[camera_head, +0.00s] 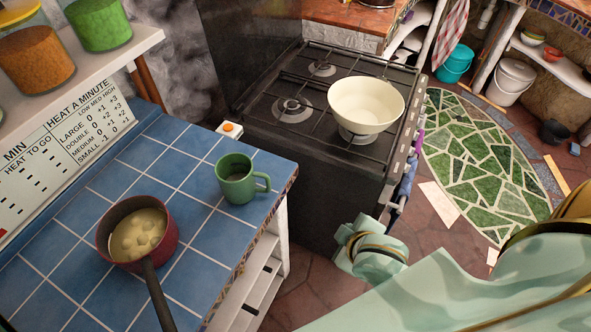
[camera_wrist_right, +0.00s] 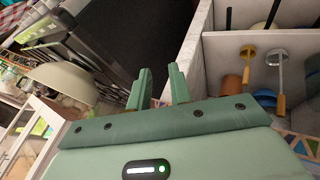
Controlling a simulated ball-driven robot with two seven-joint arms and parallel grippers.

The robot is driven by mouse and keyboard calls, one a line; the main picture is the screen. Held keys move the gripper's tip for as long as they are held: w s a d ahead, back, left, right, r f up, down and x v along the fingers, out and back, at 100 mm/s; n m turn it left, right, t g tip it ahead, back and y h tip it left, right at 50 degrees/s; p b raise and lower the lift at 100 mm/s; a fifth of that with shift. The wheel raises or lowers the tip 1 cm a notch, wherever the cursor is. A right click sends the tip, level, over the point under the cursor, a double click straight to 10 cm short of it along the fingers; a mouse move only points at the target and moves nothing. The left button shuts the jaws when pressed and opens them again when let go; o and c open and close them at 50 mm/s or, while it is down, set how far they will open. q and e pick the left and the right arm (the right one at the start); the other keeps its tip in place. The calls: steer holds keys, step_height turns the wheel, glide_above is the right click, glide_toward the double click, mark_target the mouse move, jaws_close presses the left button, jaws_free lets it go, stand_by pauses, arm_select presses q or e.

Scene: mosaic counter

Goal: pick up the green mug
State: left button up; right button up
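The green mug (camera_head: 236,180) stands upright on the blue tiled counter (camera_head: 205,235), near its right edge in the head view, with its handle to the right. It cannot be made out in the right wrist view. My right arm comes in from the right, and its hand (camera_head: 372,252) is off the counter edge, right of and nearer than the mug, apart from it. In the wrist view the two fingers of my right gripper (camera_wrist_right: 160,80) stand apart with nothing between them. My left gripper is in neither view.
A dark red pot (camera_head: 110,245) with pale contents stands left of the mug, its handle toward the front. Behind are a stove (camera_head: 285,140) with a cream bowl (camera_head: 366,104) and an orange-topped small item (camera_head: 230,129). Shelves with utensils (camera_wrist_right: 280,75) show in the wrist view.

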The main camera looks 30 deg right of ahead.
steer(key=w+a+r+m+t+y, duration=0.5)
steer(key=a+r+m, duration=0.35)
steer(key=a, duration=0.35)
steer(key=w+a+r+m+t+y, duration=0.2)
steer(key=a+r+m+t+y, duration=0.4)
steer(key=a+m, duration=0.5)
steer(key=m+g+h, duration=0.1)
steer(key=m+h, duration=1.5)
steer(key=m, duration=1.2)
glide_toward(268, 185)
steer(key=shift+g+h, duration=0.3)
steer(key=shift+g, duration=0.1)
steer(key=x, duration=0.4)
steer(key=p+x, duration=0.1)
steer(key=x, duration=0.1)
steer(key=shift+w+a+r, duration=0.2)
steer(key=shift+w+r, duration=0.15)
steer(key=shift+w, duration=0.2)
steer(key=x, duration=0.5)
steer(key=shift+w+d+f+p, duration=0.15)
steer(key=shift+w+d+p, duration=0.1)
steer(key=shift+d+p, duration=0.05)
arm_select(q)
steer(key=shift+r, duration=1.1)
arm_select(e)
jaws_close()
